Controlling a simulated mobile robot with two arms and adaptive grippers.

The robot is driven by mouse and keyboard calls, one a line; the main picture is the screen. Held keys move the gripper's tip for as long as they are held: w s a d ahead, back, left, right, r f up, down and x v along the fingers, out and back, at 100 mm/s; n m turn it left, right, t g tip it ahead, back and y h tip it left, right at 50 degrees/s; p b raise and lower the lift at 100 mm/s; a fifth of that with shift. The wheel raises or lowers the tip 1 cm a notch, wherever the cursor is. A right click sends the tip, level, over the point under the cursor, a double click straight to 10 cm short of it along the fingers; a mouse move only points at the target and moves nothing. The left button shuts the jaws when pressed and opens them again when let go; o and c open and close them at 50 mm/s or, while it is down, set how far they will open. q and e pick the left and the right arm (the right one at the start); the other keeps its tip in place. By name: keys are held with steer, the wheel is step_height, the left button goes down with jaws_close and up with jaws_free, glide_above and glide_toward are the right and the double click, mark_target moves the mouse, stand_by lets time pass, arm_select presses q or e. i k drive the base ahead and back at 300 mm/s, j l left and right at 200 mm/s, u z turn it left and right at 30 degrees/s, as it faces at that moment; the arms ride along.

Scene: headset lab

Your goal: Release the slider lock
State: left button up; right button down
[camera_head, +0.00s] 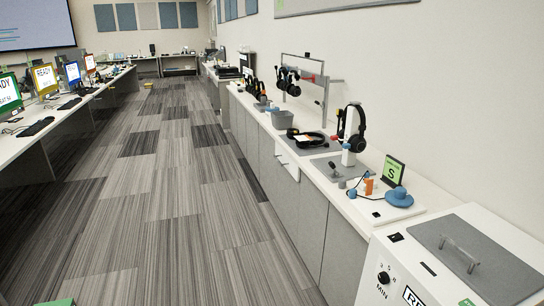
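No part that I can tell is the slider lock shows clearly; the small fittings are too far off. On the white bench along the right wall, a black headset (351,128) hangs on a white stand (348,156). Another black headset (307,140) lies on a grey mat further back. More black headsets (288,80) hang on a metal frame behind it. Neither my left nor my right gripper is in view.
A white cabinet with a handled grey lid (500,275) stands at front right.

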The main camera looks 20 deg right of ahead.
mark_target(331, 163)
steer(key=i+z, duration=0.15)
steer(key=i, duration=0.3)
steer(key=i+j+z, duration=0.15)
steer(key=i, duration=0.3)
steer(key=i+j+z, duration=0.15)
steer(key=i, duration=0.3)
steer(key=i+j+z, duration=0.15)
steer(key=i, duration=0.3)
steer(key=i+j+z, duration=0.5)
steer(key=i+j, duration=0.15)
steer(key=j, duration=0.15)
steer(key=i+j+z, duration=0.25)
steer(key=j, duration=0.25)
steer(key=i, duration=0.05)
